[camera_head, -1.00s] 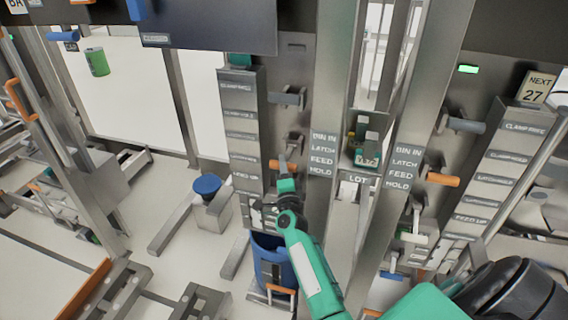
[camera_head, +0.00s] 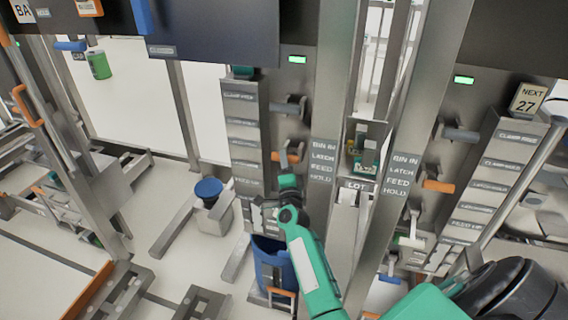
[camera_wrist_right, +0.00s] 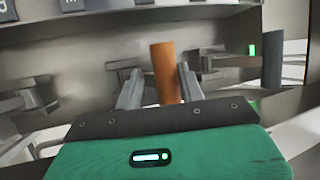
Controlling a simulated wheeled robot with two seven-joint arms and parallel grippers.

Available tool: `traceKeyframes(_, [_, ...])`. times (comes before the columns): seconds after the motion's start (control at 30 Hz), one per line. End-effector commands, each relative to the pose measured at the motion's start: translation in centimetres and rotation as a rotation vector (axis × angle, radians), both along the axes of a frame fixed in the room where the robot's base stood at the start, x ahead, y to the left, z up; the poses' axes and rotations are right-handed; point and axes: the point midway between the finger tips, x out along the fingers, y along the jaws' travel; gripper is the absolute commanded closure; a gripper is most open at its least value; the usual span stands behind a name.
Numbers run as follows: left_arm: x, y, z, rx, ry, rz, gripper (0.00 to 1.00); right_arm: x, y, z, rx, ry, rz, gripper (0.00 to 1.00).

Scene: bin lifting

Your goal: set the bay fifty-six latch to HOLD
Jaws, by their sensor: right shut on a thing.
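The left panel in the head view carries a grey lever (camera_head: 290,106) and, below it, an orange handle (camera_head: 280,157). My right gripper (camera_head: 287,170) is at this orange handle, coming from below. In the right wrist view the orange handle (camera_wrist_right: 166,72) stands upright between the two fingers of my right gripper (camera_wrist_right: 160,88), which is shut on it. The post beside it bears the words BIN IN, LATCH, FEED and HOLD (camera_head: 320,179). The bay's number cannot be read here. My left gripper is not in view.
A green lamp (camera_head: 297,59) glows above the left panel. The right panel has a similar orange handle (camera_head: 438,186), a grey lever (camera_head: 461,134) and a lit lamp (camera_head: 464,79). A NEXT 27 sign (camera_head: 528,99) is beside it. A blue bin (camera_head: 270,262) stands below my gripper.

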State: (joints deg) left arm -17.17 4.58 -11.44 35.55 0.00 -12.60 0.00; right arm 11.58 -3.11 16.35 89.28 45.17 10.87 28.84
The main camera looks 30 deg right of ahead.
Motion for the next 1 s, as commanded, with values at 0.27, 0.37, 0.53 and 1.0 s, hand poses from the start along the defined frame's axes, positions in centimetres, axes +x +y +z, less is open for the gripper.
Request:
traceKeyframes(0.27, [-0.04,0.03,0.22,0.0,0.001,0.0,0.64,0.12,-0.99,2.61,-0.023,-0.038,-0.021,0.53])
traceKeyframes(0.37, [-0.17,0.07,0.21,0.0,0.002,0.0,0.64,0.12,-0.98,2.59,-0.022,-0.038,-0.021,0.53])
traceKeyframes(0.53, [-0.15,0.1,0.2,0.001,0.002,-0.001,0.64,0.13,-0.96,2.58,-0.02,-0.039,-0.02,0.53])
traceKeyframes(1.0, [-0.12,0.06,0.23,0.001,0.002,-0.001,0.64,-0.28,-0.67,2.32,-0.019,-0.038,-0.018,0.53])
